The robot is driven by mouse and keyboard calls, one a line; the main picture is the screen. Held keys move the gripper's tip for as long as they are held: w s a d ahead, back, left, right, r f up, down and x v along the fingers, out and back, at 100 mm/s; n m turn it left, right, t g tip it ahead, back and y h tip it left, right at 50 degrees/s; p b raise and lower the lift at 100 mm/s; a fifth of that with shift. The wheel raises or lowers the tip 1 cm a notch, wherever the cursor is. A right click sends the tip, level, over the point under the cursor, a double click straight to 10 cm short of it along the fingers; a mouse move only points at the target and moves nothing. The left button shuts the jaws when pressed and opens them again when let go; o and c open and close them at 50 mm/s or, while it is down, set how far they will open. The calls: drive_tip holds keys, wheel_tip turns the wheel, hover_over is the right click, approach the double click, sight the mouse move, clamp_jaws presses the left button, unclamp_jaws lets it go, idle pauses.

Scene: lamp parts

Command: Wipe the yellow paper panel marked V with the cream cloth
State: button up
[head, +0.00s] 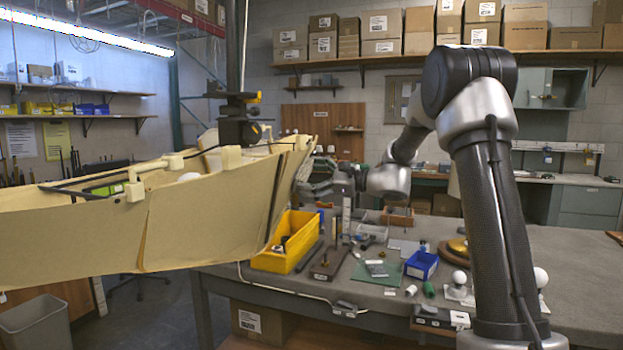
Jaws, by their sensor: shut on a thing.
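A large lampshade of pale yellow paper panels (75,238) hangs at the left, held by cream clips and dark rods. I see no V mark on the faces in view, so I cannot tell which panel bears it. My gripper (316,178) is at the lampshade's right end, pointing left, close beside the edge of the end panel (289,185). It is small and partly hidden by the paper. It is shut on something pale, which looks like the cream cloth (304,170). I cannot tell whether the cloth touches the paper.
Below the gripper, the grey workbench (585,275) carries a yellow bin (286,250), a blue bin (421,265), a green mat (370,276) and small parts. A dark vertical post (236,60) stands over the lampshade. A grey waste bin (35,325) stands on the floor at the left.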

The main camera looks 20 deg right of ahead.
drive_tip(key=shift+s+a, duration=0.75)
drive_tip(key=shift+s, duration=0.85)
drive_tip(key=shift+s+a, duration=0.75)
drive_tip(key=shift+s, duration=0.8)
drive_tip(key=shift+s+a, duration=0.75)
drive_tip(key=shift+s, duration=0.85)
drive_tip(key=s+d+f, duration=0.2)
drive_tip(key=d, duration=0.3)
drive_tip(key=shift+s, duration=0.25)
drive_tip(key=shift+d, duration=0.1)
drive_tip(key=shift+s+d+f, duration=0.25)
drive_tip(key=shift+s+d, duration=0.05)
drive_tip(key=shift+d, duration=0.35)
drive_tip(key=shift+s+d+f, duration=0.25)
drive_tip(key=shift+s+d, duration=0.05)
drive_tip(key=shift+d, duration=0.3)
drive_tip(key=w+a+r, duration=0.2)
drive_tip(key=a+r, duration=0.2)
drive_tip(key=a, duration=0.1)
drive_tip(key=shift+w+a, duration=0.3)
